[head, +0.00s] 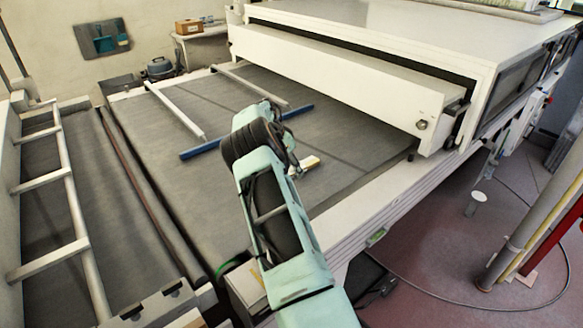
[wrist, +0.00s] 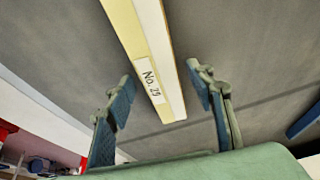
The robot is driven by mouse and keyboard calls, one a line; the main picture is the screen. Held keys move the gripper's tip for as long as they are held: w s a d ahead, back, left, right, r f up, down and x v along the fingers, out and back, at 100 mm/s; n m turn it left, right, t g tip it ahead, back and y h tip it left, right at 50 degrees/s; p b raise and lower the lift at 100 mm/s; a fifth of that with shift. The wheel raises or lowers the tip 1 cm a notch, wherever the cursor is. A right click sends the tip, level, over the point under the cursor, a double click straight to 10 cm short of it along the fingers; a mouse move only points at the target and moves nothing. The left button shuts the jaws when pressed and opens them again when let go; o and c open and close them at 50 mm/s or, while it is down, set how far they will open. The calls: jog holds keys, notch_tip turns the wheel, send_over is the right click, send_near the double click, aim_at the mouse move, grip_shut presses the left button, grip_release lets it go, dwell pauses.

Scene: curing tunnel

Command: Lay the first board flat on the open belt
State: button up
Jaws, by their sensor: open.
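A cream and pale yellow board (wrist: 150,45), long and narrow, carries a white label reading "No. 29" in the wrist view. In the head view only a short pale end of it (head: 309,163) shows beside my arm; the rest is hidden. It appears to lie on the dark grey belt (head: 350,150), though I cannot tell if it touches fully. My gripper (wrist: 160,80) is open, with one finger on each side of the board's labelled end and visible gaps to both. In the head view my arm mostly hides the gripper.
A blue bar (head: 200,152) and white rails (head: 175,110) cross the belt to the left. The white tunnel housing (head: 340,80) stands at the back right. A ladder-like frame (head: 68,190) stands at far left.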

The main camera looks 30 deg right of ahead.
jog(key=b+v, duration=0.1)
jog(key=v, duration=1.1)
jog(key=shift+r+b, duration=0.2)
jog(key=shift+b, duration=0.15)
